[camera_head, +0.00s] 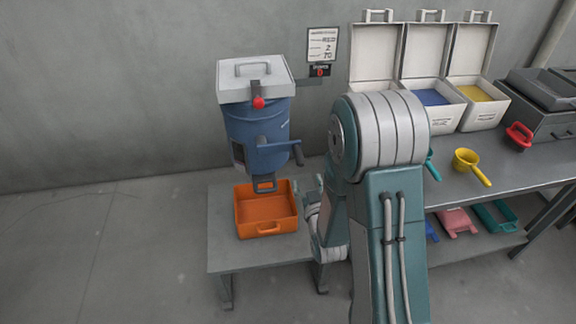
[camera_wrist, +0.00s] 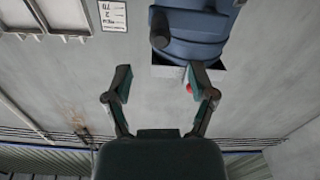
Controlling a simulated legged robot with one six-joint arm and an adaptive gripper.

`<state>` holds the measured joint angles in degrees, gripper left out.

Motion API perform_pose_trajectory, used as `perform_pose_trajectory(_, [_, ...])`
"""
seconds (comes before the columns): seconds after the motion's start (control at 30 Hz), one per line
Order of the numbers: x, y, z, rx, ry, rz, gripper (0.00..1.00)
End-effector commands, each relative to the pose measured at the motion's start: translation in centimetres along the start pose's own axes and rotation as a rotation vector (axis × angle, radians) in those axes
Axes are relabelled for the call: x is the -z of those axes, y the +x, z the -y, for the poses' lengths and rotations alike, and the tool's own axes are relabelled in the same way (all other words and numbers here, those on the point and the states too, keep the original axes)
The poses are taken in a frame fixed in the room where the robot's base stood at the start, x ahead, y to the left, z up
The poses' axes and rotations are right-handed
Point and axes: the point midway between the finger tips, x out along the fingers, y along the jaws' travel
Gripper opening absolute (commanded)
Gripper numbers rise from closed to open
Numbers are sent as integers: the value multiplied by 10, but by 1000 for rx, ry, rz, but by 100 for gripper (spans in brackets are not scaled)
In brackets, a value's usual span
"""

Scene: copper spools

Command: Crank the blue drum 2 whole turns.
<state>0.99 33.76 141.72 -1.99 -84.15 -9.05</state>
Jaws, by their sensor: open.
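The blue drum (camera_head: 256,122) with a pale lid (camera_head: 255,78) hangs at the wall above a small table. Its blue crank arm (camera_head: 278,145) points right and ends in a dark grip (camera_head: 298,154). A red knob (camera_head: 259,103) sits at the lid's front. My gripper (camera_head: 309,184) is open and empty, below the dark grip and right of the orange bin. The wrist view is upside down; the drum (camera_wrist: 198,30) and dark grip (camera_wrist: 160,28) lie beyond the fingertips (camera_wrist: 160,74), apart from them. My arm hides part of the bench.
The orange bin (camera_head: 266,228) stands on the small table (camera_head: 227,256) under the drum's spout (camera_head: 265,184). A sign (camera_head: 322,45) and a small red-lit counter (camera_head: 320,71) are on the wall. Right, a bench (camera_head: 515,165) carries open white boxes (camera_head: 482,115) and a yellow scoop (camera_head: 468,160).

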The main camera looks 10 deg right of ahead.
Motion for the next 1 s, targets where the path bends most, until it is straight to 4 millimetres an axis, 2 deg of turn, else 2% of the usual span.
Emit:
perform_pose_trajectory(0.13, [-3,1,-1,-5,-2,-25,72])
perform_pose_trajectory(0.27, [-2,14,-1,-5,-1,-26,72])
perform_pose_trajectory(0.7, [0,91,0,-4,-2,-24,72])
perform_pose_trajectory(0.83, [0,102,0,-4,-2,-24,72])
perform_pose_trajectory(1.0, [0,107,0,-4,-2,-23,72])
